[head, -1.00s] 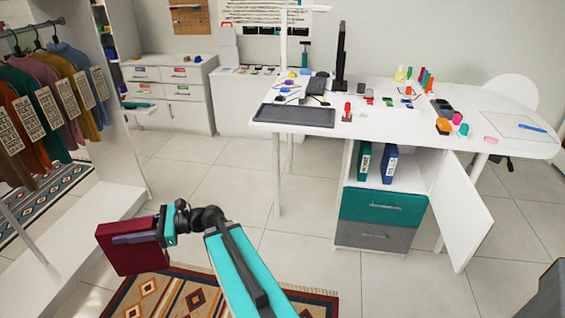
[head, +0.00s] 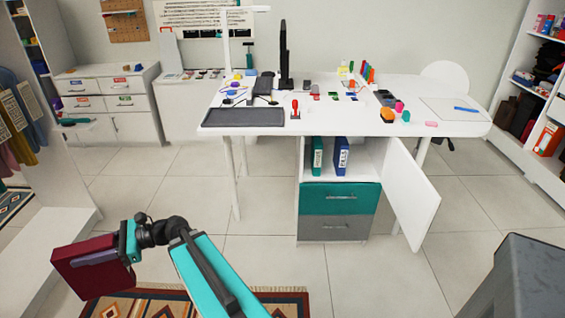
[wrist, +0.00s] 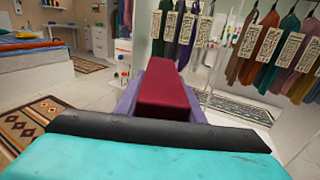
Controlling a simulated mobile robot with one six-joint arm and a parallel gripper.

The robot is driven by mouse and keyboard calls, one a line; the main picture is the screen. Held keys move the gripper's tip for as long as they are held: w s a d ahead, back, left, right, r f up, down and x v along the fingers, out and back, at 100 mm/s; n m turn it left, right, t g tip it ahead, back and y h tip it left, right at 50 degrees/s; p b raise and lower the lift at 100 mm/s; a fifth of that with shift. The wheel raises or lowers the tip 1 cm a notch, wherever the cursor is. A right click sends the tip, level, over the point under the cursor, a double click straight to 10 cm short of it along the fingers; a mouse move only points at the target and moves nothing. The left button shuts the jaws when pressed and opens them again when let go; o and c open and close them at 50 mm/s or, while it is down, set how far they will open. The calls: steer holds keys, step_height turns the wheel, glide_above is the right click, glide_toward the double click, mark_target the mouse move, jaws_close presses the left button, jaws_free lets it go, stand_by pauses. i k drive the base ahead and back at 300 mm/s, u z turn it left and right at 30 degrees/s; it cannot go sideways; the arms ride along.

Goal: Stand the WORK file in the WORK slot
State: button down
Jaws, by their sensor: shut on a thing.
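My gripper (head: 118,252) is shut on a dark red file (head: 75,280), held above the floor at the lower left of the head view. The red file also shows in the wrist view (wrist: 165,90), between the purple-grey fingers. No label on it can be read. A white cabinet under the desk (head: 303,165) has an open compartment with a green file (head: 318,157) and a blue file (head: 341,158) standing upright at its left. Bare room shows to the right of the blue file. I cannot make out any slot labels.
The cabinet door (head: 412,195) stands open to the right. The white desk (head: 440,105) carries several small items. A grey bin-like block (head: 515,285) is at the lower right. A wardrobe with hanging clothes (wrist: 265,45) is on the left. Open tiled floor (head: 255,265) lies before the cabinet.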

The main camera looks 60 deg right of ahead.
mark_target(361, 168)
steer(key=u, duration=0.9)
steer(key=k, duration=0.1)
steer(key=z, duration=2.35)
steer(key=i, duration=0.5)
steer(key=z, duration=0.25)
steer(key=k, duration=0.55)
steer(key=u, duration=0.15)
